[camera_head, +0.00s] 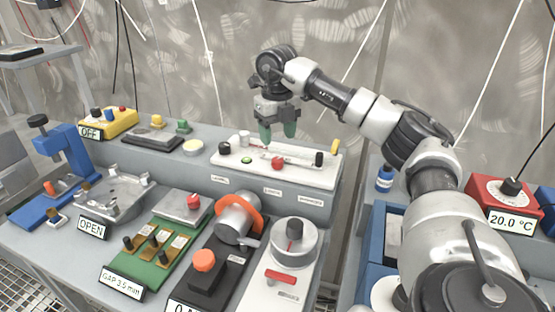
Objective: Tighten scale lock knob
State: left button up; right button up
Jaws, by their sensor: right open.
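A white panel (215,159) on the raised back shelf carries a long clear scale-like strip (300,152). On it are a black knob (224,148) at the left, a green button (246,160), a red knob (277,163) below the strip, and a black post (319,159) at the right. I cannot tell for sure which one is the scale lock knob. My right gripper (278,136) points down above the panel, behind the red knob in the picture. Its green fingertips are apart with nothing between them. My left gripper is not in view.
In front stand a round grey dial (294,240), an orange-ringed cylinder (239,218), a black box with an orange knob (204,261) and a green gap board (157,247). A blue clamp stand (63,150) is at left. A red temperature box (496,198) is at right.

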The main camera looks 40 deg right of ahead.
aim_at(278, 159)
notch_tip(278, 159, down, 7)
jog(key=shift+f, duration=0.1)
dwell(0.3)
jog(key=c, duration=0.9)
